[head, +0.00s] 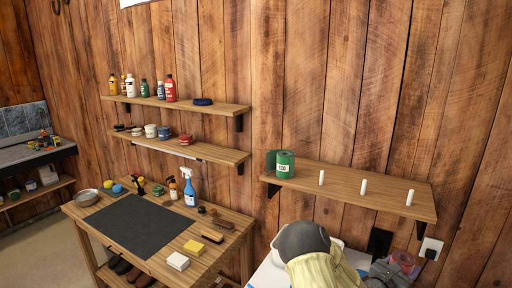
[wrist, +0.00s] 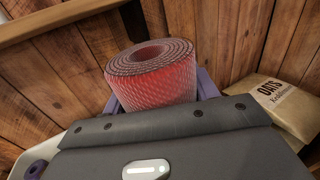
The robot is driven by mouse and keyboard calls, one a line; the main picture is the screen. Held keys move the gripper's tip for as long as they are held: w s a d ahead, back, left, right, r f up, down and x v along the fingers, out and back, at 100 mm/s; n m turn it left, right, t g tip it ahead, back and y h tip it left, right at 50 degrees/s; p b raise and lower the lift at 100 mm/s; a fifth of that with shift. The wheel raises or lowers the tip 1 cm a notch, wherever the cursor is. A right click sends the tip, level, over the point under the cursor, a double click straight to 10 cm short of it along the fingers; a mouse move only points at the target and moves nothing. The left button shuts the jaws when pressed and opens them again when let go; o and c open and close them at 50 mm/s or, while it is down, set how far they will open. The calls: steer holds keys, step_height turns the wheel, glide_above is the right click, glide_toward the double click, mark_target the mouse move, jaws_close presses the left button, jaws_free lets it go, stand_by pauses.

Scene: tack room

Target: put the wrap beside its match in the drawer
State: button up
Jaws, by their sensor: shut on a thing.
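A red rolled wrap (wrist: 155,75) with a textured surface stands between the two purple fingers of my gripper (wrist: 158,95) in the wrist view. My gripper is shut on it. In the head view my gripper (head: 388,272) is at the lower right, below the pegged shelf, with the red wrap (head: 403,260) partly showing in it. A green wrap with a white label (head: 285,164) stands at the left end of the pegged shelf, with more green roll beside it. I cannot make out a drawer or a matching red wrap in either view.
The pegged shelf (head: 390,203) has several white pegs. The workbench at left holds a dark mat (head: 132,225), a blue spray bottle (head: 189,190), brushes and sponges. A bag marked OATS (wrist: 280,108) lies right of the gripper.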

steer(key=a+f+n+t+y, duration=0.35)
steer(key=a+f, duration=0.45)
steer(key=a, duration=0.3)
steer(key=a+f+n+t+y, duration=0.4)
steer(key=a+f, duration=0.4)
steer(key=a, duration=0.4)
steer(key=s+a+f+n+y, duration=0.4)
steer(key=s+a+f+y, duration=0.3)
steer(key=s+a+y, duration=0.15)
step_height(320, 180, down, 10)
steer(key=w+h+b, duration=0.1)
steer(key=b, duration=0.9)
steer(key=shift+a+t, duration=0.25)
steer(key=shift+t, duration=0.1)
steer(key=shift+r, duration=0.15)
steer(key=w+r, duration=0.4)
steer(key=r, duration=0.1)
steer(key=shift+w+r, duration=0.25)
